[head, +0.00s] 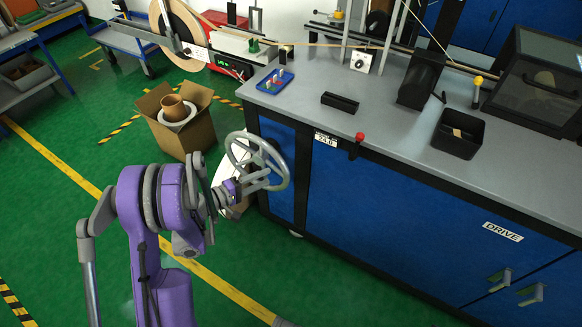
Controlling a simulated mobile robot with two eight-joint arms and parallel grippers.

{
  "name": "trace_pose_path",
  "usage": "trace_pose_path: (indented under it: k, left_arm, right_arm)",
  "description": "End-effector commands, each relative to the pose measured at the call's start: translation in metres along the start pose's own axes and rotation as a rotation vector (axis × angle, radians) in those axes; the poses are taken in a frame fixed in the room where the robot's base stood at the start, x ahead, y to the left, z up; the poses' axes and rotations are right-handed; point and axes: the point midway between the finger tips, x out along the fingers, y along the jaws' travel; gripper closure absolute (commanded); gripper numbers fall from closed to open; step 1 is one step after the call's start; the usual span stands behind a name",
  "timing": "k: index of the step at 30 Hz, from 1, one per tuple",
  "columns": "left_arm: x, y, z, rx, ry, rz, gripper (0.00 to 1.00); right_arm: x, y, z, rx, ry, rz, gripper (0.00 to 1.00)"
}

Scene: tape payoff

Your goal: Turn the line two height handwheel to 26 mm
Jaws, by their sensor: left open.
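A grey spoked handwheel (284,166) stands out from the left end of the blue machine cabinet, over the green floor. A small label or readout (326,139) on the cabinet's top edge seems to read 24.0, though the digits are tiny. My purple left arm reaches up from the bottom left. Its left gripper (232,190) is open at the wheel's lower left side, close to the rim and hub. I cannot tell whether its fingers touch the wheel. A white rounded part shows behind the wheel and is partly hidden. My right gripper is not in view.
A red knob (360,137) sits on the cabinet edge right of the readout. The grey worktop holds a blue tray (268,88), a black block (340,102) and a black bin (441,146). A cardboard box (198,131) stands on the floor behind the wheel.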

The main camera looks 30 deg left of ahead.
Motion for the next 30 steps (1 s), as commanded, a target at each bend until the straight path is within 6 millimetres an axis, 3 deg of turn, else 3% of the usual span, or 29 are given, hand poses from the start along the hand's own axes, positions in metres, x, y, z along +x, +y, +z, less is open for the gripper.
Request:
trace_pose_path:
  k: [9, 15, 27, 30]
  left_arm:
    - [0.061, -0.001, 0.002, 0.0, -0.005, -0.001, 0.5]
    - [0.088, 0.0, 0.001, 0.0, -0.003, -0.002, 0.5]
    - [0.097, 0.0, 0.001, 0.001, -0.002, -0.002, 0.5]
    - [0.097, 0.0, 0.001, 0.001, -0.002, -0.002, 0.65]
  right_arm:
    - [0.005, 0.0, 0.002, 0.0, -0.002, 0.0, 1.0]
    - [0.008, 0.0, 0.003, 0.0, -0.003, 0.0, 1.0]
    - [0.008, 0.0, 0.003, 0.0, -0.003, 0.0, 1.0]
    - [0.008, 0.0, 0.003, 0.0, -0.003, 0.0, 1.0]
